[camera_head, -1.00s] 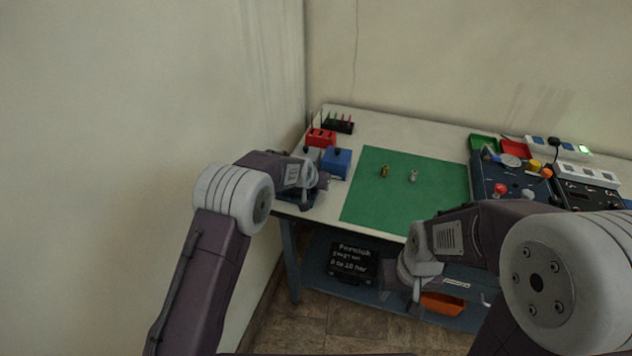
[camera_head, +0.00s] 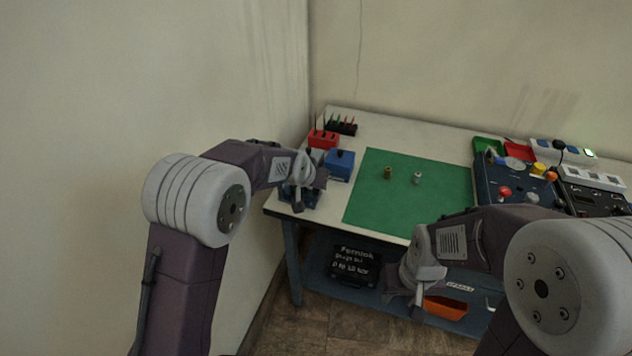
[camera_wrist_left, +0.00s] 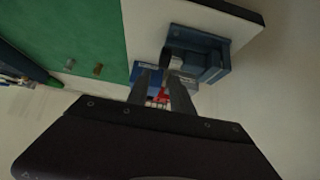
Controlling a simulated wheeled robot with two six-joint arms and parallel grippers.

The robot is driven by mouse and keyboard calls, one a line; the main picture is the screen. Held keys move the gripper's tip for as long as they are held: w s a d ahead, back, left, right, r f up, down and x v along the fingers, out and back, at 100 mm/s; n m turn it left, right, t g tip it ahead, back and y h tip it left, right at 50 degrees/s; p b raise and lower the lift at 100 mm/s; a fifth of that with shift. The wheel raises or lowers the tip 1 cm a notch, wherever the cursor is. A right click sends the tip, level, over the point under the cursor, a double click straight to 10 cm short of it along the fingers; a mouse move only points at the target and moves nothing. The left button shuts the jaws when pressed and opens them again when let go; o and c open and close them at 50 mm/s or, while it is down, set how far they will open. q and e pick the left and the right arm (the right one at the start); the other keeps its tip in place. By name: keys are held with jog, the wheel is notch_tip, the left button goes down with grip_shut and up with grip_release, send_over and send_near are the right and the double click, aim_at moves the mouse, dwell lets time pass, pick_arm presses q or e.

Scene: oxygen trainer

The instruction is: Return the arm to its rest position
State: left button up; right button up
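My left gripper (camera_head: 308,196) hangs over the front left corner of the workbench, beside the blue block. In the left wrist view its two fingers (camera_wrist_left: 163,80) stand apart with nothing seen held between them. A blue-grey fixture with a dark knob (camera_wrist_left: 205,60) lies beyond the fingertips; in the head view my gripper partly covers it. My right gripper (camera_head: 402,294) is in front of the bench's front edge, pointing down; its fingertips are too small and dark to tell their opening.
The workbench (camera_head: 355,118) carries a green mat (camera_head: 440,185) with a brass fitting (camera_head: 388,173) and a silver fitting (camera_head: 418,177). A blue block (camera_head: 340,165) and red block (camera_head: 323,138) stand left. A blue panel (camera_head: 510,185) is at right. An orange bin (camera_head: 446,307) sits below.

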dwell(0.3)
pick_arm(q)
jog(key=w+a+r, duration=0.1)
jog(key=a+r, duration=0.3)
jog(key=s+a+n+y, duration=0.2)
jog(key=s+a, duration=0.5)
jog(key=a, duration=0.1)
jog(key=s+a+f+n+g, duration=0.1)
jog(key=s+f, duration=0.4)
jog(key=s, duration=0.7)
jog(key=s+a+f+g, duration=0.3)
jog(key=s+f+g, duration=0.2)
jog(key=s, duration=0.7)
jog(key=shift+a+f+n+g+p, duration=0.15)
jog(key=shift+n+g+p, duration=0.15)
jog(key=shift+n, duration=0.1)
